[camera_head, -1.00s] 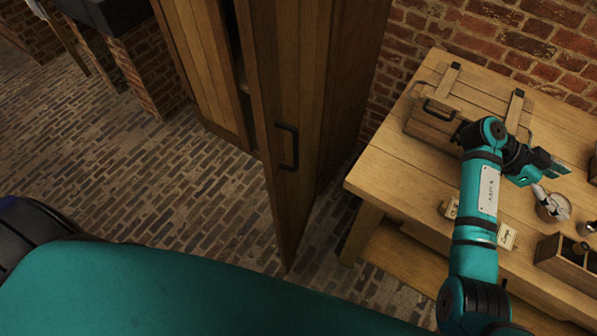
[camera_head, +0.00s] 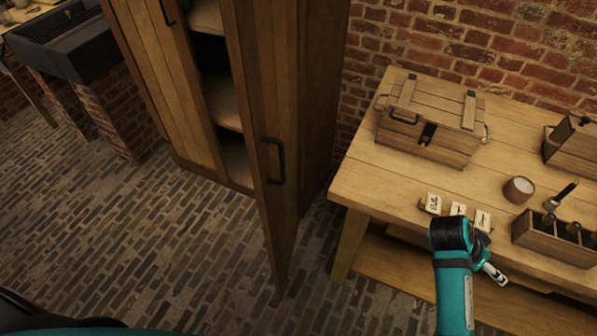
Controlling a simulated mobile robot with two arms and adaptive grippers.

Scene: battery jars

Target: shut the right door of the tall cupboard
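The tall cupboard (camera_head: 318,110) stands against the brick wall, left of the table. Its right door (camera_head: 270,200) stands open, swung out toward me, with a dark bar handle (camera_head: 274,160) on its face. Shelves (camera_head: 226,100) show in the gap beside it. The left door (camera_head: 165,85) appears shut. My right arm comes in from the bottom right, over the table's front edge. My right gripper (camera_head: 497,273) shows only partly behind the arm, apart from the door; its fingers are too small to judge. My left gripper is out of view.
A wooden table (camera_head: 375,185) stands right of the door. It bears a wooden chest (camera_head: 430,125), small label cards (camera_head: 457,209), a small round pot (camera_head: 518,189) and a bottle crate (camera_head: 552,238). The brick floor (camera_head: 190,240) left of the door is clear.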

